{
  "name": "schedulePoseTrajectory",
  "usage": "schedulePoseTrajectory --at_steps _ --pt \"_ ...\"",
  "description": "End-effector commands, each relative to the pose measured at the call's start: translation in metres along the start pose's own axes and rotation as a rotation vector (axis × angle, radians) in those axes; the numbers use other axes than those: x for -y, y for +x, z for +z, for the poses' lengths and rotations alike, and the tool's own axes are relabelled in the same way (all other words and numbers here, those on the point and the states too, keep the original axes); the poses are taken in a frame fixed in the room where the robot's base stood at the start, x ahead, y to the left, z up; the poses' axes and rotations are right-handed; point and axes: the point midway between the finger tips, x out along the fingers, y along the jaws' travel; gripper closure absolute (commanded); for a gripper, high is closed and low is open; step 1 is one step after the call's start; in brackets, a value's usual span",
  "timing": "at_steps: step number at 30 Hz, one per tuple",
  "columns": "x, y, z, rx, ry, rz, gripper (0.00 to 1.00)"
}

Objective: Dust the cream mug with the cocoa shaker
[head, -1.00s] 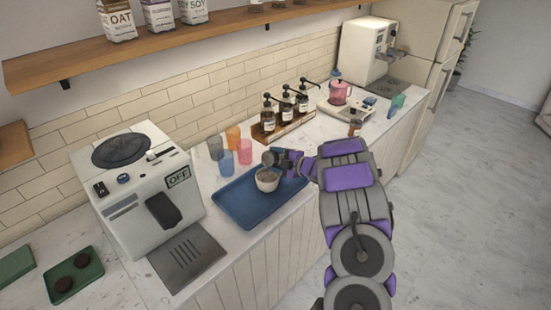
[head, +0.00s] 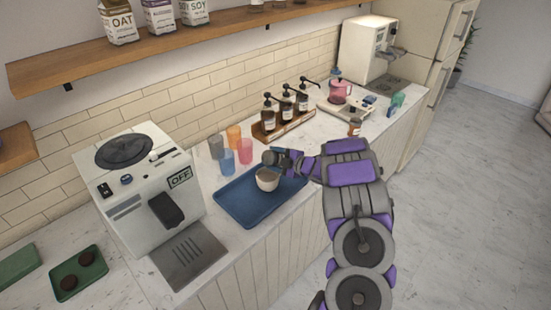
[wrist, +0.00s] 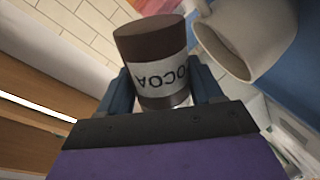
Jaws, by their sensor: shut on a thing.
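The cream mug (head: 267,183) stands on the blue tray (head: 231,212), with something brownish inside. My gripper (head: 284,158) reaches in from the right, just above and behind the mug. In the wrist view, my gripper (wrist: 162,92) is shut on the cocoa shaker (wrist: 158,68), a cylinder with a brown end and a white COCOA label. The label reads upside down there. The mug (wrist: 243,38) shows close beside the shaker at upper right. In the head view the shaker (head: 269,157) is small and partly hidden by the gripper, so its exact tilt is unclear.
Several coloured cups (head: 229,160) stand behind the tray. Pump bottles (head: 286,107) stand on a wooden stand farther back. A small brown-lidded jar (head: 355,127) is near the counter's front edge. The white coffee machine (head: 148,190) is left of the tray.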

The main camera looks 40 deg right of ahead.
Motion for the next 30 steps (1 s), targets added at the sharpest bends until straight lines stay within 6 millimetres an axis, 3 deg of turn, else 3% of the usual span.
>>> schedulePoseTrajectory --at_steps 30 --pt "-0.0024 -0.0006 -0.0028 -0.017 0.061 0.000 0.69"
